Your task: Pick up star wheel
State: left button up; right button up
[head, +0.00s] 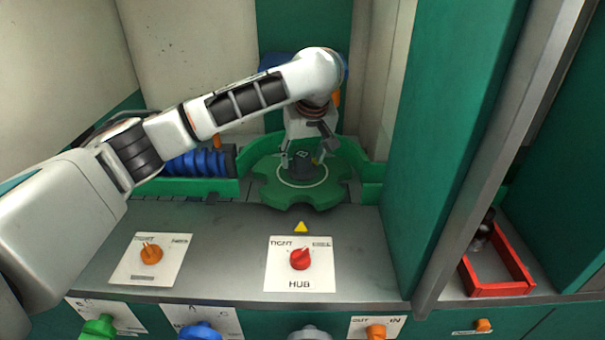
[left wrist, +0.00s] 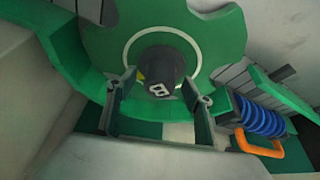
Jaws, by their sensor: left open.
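The green star wheel (head: 328,189) lies flat at the back of the grey counter, with scalloped edges and a pale ring around a dark central hub (head: 303,166). My left gripper (head: 304,161) is above the wheel, fingers pointing down on either side of the hub. In the left wrist view, the star wheel (left wrist: 205,42) fills the top, and the black hub (left wrist: 160,72), marked with a pale symbol, sits between the fingertips of the open gripper (left wrist: 160,88). I cannot tell whether the fingers touch the hub. My right gripper is not in view.
A red HUB knob (head: 301,259) and an orange knob (head: 151,254) stand on the counter in front. A blue screw-like coil (head: 196,163) lies left of the wheel. A green panel (head: 450,130) rises at right, with a red tray (head: 498,288) beyond it.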

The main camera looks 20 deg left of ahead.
pick_arm(q)
jog(key=shift+w+a+f, duration=0.15)
jog(key=shift+w+f, duration=0.05)
jog(key=shift+f, duration=0.35)
jog(key=c, duration=1.4)
jog(key=shift+r, duration=0.1)
jog(key=shift+c, duration=0.2)
